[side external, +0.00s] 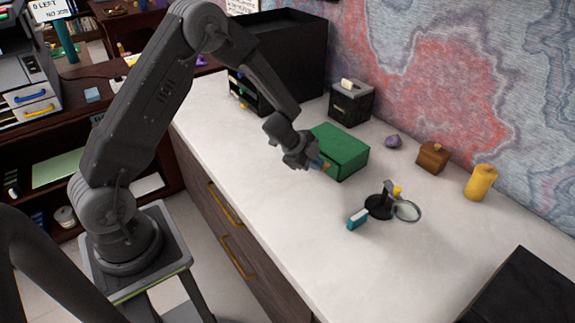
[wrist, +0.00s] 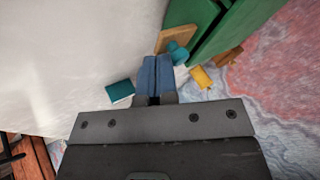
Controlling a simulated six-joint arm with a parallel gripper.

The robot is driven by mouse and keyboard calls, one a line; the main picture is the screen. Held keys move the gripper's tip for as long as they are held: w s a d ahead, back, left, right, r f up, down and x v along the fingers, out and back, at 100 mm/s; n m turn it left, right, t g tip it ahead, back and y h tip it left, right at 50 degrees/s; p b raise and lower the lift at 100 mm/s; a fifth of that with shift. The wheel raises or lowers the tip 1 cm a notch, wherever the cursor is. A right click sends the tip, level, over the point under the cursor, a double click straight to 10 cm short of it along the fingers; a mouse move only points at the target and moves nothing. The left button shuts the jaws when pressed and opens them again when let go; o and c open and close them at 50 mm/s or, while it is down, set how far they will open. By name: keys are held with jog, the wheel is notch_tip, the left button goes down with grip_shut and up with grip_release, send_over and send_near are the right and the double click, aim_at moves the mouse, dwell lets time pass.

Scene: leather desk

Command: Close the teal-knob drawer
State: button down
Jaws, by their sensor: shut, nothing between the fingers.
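A small green box (side external: 341,152) stands on the white counter, and it also shows in the wrist view (wrist: 220,35). A tan wooden drawer front (wrist: 176,36) with a round teal knob (wrist: 178,52) is at its face, and the drawer appears to stick out a little. In the side view the drawer front (side external: 326,166) is mostly hidden by my gripper. My gripper (wrist: 157,64) is shut and empty, its blue fingertips right beside the knob and the drawer front. Whether they touch is not clear. In the side view my gripper (side external: 318,163) is low in front of the box.
A teal block (side external: 357,219), a magnifying glass on a dark stand (side external: 378,207) and a yellow cylinder (side external: 480,183) stand to the right. A wooden box (side external: 432,158), a purple stone (side external: 393,141) and a black tissue box (side external: 351,103) are behind. The front left counter is clear.

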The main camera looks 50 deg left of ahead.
jog(key=s, duration=0.1)
jog(key=s+d, duration=0.1)
jog(key=s, duration=0.1)
jog(key=shift+s, duration=0.15)
jog(key=s+a+r+n+t+y, duration=0.1)
jog(key=s+r+n+y, duration=0.25)
jog(key=r, duration=0.75)
jog(key=s+a+r+n+t+y, duration=0.25)
jog(key=s+r+n, duration=0.2)
jog(key=r, duration=0.55)
jog(key=s+d+r+n+g+h, duration=0.1)
jog(key=s+d+r+n+g, duration=0.1)
jog(key=s+d, duration=0.3)
jog(key=s+d+r+n+g+h, duration=0.2)
jog(key=s+d, duration=0.3)
jog(key=s, duration=0.7)
jog(key=shift+s+d+r+n+g, duration=0.3)
jog(key=shift+r+n+g, duration=0.2)
jog(key=shift+r, duration=0.15)
